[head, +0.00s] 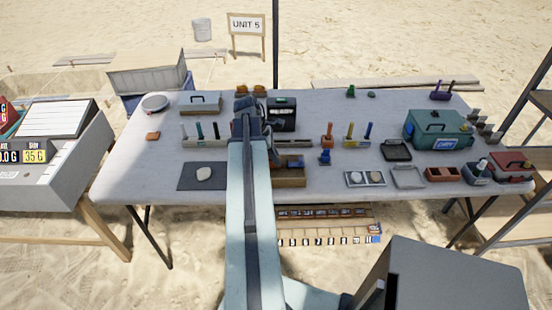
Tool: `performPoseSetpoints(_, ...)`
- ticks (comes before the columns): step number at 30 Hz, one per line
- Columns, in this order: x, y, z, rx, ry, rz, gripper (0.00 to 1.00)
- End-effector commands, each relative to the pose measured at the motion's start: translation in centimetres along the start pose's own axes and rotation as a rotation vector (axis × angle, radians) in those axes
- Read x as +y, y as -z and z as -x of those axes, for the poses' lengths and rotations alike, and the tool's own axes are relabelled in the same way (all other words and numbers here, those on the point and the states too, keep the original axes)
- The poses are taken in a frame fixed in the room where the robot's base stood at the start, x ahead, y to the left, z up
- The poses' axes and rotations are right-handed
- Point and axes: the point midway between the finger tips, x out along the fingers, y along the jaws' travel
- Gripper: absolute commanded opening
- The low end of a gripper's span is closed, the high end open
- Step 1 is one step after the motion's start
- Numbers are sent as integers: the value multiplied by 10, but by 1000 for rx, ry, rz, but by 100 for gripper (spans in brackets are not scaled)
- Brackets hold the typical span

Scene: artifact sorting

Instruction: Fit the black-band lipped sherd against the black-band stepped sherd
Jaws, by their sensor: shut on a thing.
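My gripper (244,104) is over the back middle of the table, seen from behind along my arm. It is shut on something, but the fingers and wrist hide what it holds. Two small orange-brown pieces show just beyond it, a left one (242,88) and a right one (259,88), close side by side near the back edge. They may be the two sherds; I cannot make out a black band, lip or step. I cannot tell whether the left piece is in the jaws or whether the two touch. Another small orange-brown piece (152,135) lies at the table's left.
A dark box (282,114) stands close right of my gripper and a grey case (200,102) to its left. Racks with coloured upright tools (206,142) stand nearer. A green toolbox (437,130) is at right.

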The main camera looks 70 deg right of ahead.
Motion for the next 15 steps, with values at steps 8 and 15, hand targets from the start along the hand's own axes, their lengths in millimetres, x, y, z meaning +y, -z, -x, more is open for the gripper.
performPoseSetpoints(8,0,3,-8,0,0,0,0)
performPoseSetpoints(15,0,3,-6,0,0,0,34)
